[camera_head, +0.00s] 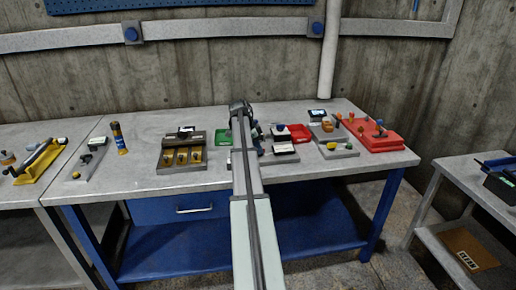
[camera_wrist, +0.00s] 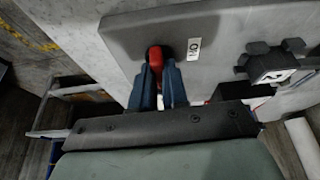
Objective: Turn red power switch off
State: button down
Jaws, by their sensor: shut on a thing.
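The red power switch (camera_wrist: 155,56) shows in the wrist view as a small red handle on a grey panel (camera_wrist: 222,22). A white label (camera_wrist: 194,48) beside it seems to read "ON", turned over in the picture. My gripper (camera_wrist: 157,72) has its two blue fingers closed on either side of the red switch, holding it between the tips. The lower part of the switch is hidden between the fingers. In the head view my gripper (camera_head: 243,112) is over the middle of the workbench, and my arm hides the switch.
On the workbench (camera_head: 145,186), a three-slot block (camera_head: 183,157) stands left of my arm. A red tray (camera_head: 298,133), a small block with a blue button (camera_head: 280,128) and a red unit with levers (camera_head: 374,137) stand right. A dark knob (camera_wrist: 272,62) is right of the switch.

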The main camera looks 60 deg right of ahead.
jog(key=shift+a+f+m, duration=0.1)
jog(key=shift+m, duration=0.3)
jog(key=c, duration=1.1)
grip_release()
jog(key=shift+c, duration=0.2)
jog(key=v, duration=1.4)
jog(key=shift+d, duration=0.25)
jog(key=shift+w, duration=0.1)
